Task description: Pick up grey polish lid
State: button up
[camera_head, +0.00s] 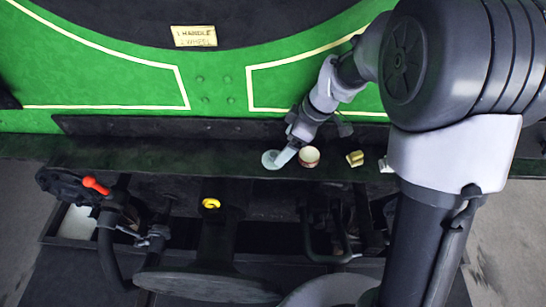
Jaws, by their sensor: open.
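The grey polish lid (270,160) is a small pale grey disc lying on the dark ledge along the green tram side. My gripper (284,157) reaches down to it from the upper right, with a pale fingertip over or against the lid's right part. The gripper is open. The fingers partly cover the lid, and I cannot tell whether they touch it. A small round tin (309,157) with a reddish side and a cream top stands on the ledge just right of my gripper.
A yellowish block (355,158) sits on the ledge further right, with a whitish thing (385,165) beside my arm. A yellow ring (211,204), a red-handled valve (96,186) and a round buffer plate (208,285) lie below the ledge. The ledge left of the lid is clear.

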aim_at(274, 155)
jog(key=b+x, duration=0.1)
jog(key=x, duration=0.2)
jog(key=a+b+x, duration=0.1)
jog(key=x, duration=0.3)
jog(key=shift+w+r, duration=0.1)
jog(key=shift+r, duration=0.1)
jog(key=shift+d+r, duration=0.1)
jog(key=shift+r, duration=0.1)
jog(key=shift+c, duration=0.5)
jog(key=c, duration=1.3)
